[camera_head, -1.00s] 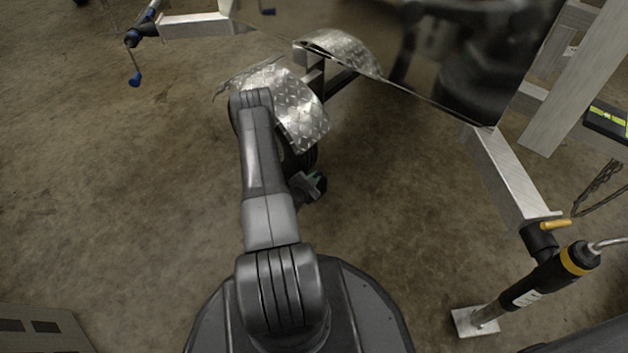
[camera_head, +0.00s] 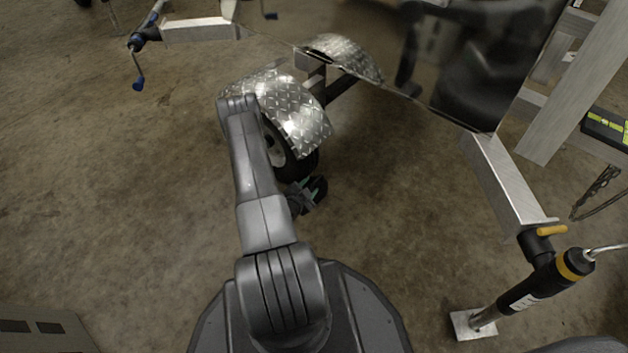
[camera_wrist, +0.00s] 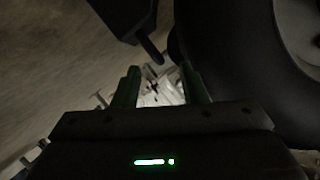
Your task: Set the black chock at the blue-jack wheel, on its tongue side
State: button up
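The wheel (camera_head: 290,163) stands under a bright tread-plate fender (camera_head: 295,110) in the head view. Its dark tyre fills the right of the wrist view (camera_wrist: 235,60). A black block, seemingly the chock (camera_head: 319,186), is low beside the tyre. In the wrist view, the black block (camera_wrist: 122,14) has a short rod (camera_wrist: 151,50) pointing towards my fingers. My gripper (camera_wrist: 162,88) has its two green-padded fingers apart, with no object visibly clamped between them. It also shows beside the tyre in the head view (camera_head: 306,190), partly hidden by my arm. Ground contact of the block is unclear.
A blue-handled jack (camera_head: 138,62) is at the upper left. A black and yellow jack (camera_head: 545,285) stands on a foot plate at the lower right. A large shiny panel (camera_head: 440,60) overhangs the area behind the wheel. Concrete floor (camera_head: 110,190) at left is clear.

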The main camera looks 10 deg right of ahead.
aim_at(315, 180)
jog(key=p+v, duration=0.2)
jog(key=v, duration=0.6)
jog(key=shift+s+a, duration=0.2)
jog(key=shift+s, duration=0.15)
jog(key=shift+w+d, duration=0.1)
dwell(0.6)
jog(key=b+x, duration=0.4)
jog(key=x, duration=0.8)
jog(key=shift+x, duration=0.8)
jog(key=shift+r, duration=0.15)
